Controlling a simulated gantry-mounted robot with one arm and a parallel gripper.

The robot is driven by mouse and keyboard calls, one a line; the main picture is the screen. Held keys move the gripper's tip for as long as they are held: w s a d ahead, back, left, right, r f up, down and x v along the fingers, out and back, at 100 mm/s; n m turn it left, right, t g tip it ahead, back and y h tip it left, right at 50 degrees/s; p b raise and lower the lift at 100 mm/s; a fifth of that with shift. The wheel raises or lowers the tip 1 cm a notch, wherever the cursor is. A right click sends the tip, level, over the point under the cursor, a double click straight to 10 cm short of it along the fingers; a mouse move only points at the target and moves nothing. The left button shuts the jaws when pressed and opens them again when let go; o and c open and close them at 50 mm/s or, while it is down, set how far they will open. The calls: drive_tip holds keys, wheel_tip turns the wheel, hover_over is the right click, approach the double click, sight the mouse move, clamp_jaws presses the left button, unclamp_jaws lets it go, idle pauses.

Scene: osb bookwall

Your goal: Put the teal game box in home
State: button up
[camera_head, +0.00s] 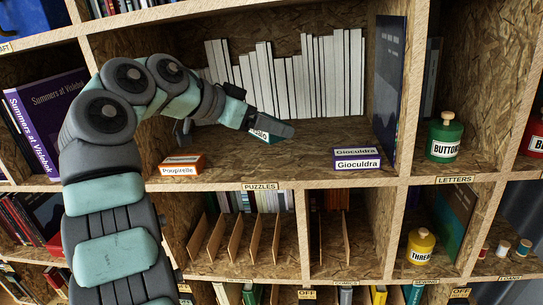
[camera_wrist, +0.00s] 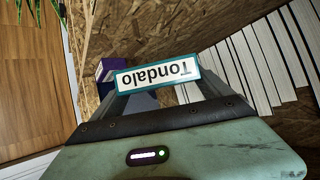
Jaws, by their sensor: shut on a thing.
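The teal game box (camera_wrist: 157,75) has a white label that reads Tondalo, upside down in the wrist view. My gripper (camera_wrist: 160,90) is shut on it, with a finger at each side. In the head view my gripper (camera_head: 272,131) is inside the wide middle compartment, above its floor. The teal box (camera_head: 260,135) shows there only as a small part with its label, mostly hidden by the gripper. I cannot tell which spot is home.
On the compartment's front edge, marked PUZZLES (camera_head: 260,187), an orange Poupizelle box (camera_head: 181,165) sits left and purple Gioculdra boxes (camera_head: 357,158) right. The floor between is clear. White books (camera_head: 290,80) line the back. A tall dark blue book (camera_head: 388,85) stands at the right wall.

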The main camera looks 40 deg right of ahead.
sight(266, 167)
drive_tip(key=shift+f+p, duration=0.95)
drive_tip(key=shift+f, duration=2.75)
drive_tip(key=shift+f, duration=0.2)
drive_tip(key=o, duration=1.3)
drive_tip(key=shift+c, duration=0.2)
drive_tip(key=shift+r, duration=0.3)
drive_tip(key=b+v, duration=0.3)
drive_tip(key=v, duration=0.9)
drive_tip(key=shift+f, duration=0.1)
